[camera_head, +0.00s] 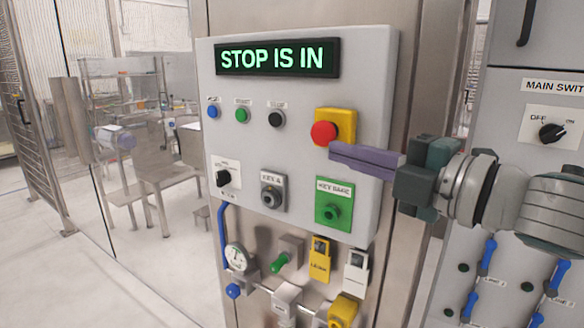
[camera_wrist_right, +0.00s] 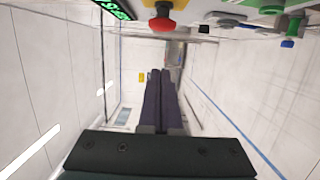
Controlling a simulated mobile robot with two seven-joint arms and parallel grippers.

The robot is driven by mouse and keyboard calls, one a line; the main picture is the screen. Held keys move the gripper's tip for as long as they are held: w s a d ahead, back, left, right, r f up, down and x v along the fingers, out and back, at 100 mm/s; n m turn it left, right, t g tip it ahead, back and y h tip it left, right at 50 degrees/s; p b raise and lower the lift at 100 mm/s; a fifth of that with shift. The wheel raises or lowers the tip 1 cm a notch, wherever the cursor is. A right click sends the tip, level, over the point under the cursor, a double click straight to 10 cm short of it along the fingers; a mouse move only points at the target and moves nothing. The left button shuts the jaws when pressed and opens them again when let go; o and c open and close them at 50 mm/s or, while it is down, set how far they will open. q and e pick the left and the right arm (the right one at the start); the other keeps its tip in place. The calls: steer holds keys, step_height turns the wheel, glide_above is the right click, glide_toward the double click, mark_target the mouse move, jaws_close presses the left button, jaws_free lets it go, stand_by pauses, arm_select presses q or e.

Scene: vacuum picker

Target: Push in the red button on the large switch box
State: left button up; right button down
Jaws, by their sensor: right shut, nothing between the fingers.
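The large switch box (camera_head: 290,85) is a light grey panel on a metal column in the head view. Its display (camera_head: 278,57) reads "STOP IS IN" in green letters. The red button (camera_head: 324,133) sits on a yellow base at the panel's right side. It also shows at the top of the right wrist view (camera_wrist_right: 162,22). My right gripper (camera_head: 335,153) comes in from the right with its purple fingers together and empty. In the head view its tips are just below and right of the red button; I cannot tell whether they touch the panel. My left gripper is not in view.
The panel also bears blue, green and black buttons, a black knob (camera_head: 223,178), a key switch (camera_head: 271,196) and a green key unit (camera_head: 334,205). Below hang a gauge (camera_head: 238,257) and padlocks (camera_head: 319,260). A grey cabinet (camera_head: 505,120) stands right. Glass guarding is left.

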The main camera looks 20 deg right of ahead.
steer(key=shift+b+v, duration=0.4)
steer(key=shift+v, duration=2.05)
steer(key=shift+a, duration=0.1)
steer(key=s+f+m+g+h, duration=0.5)
steer(key=s+f+m+h, duration=0.35)
steer(key=f+m, duration=0.55)
steer(key=s+a+f+m+g+y+p, duration=0.15)
steer(key=s+m+g, duration=0.25)
steer(key=s, duration=0.4)
steer(key=s+a+m+g+p, duration=0.1)
steer(key=s+a+m+g, duration=0.25)
steer(key=s, duration=0.45)
step_height(320, 180, up, 34)
steer(key=p, duration=3.4)
steer(key=shift+w+d+r+n, duration=0.2)
steer(key=shift+w+d+n, duration=0.2)
steer(key=shift+d, duration=0.1)
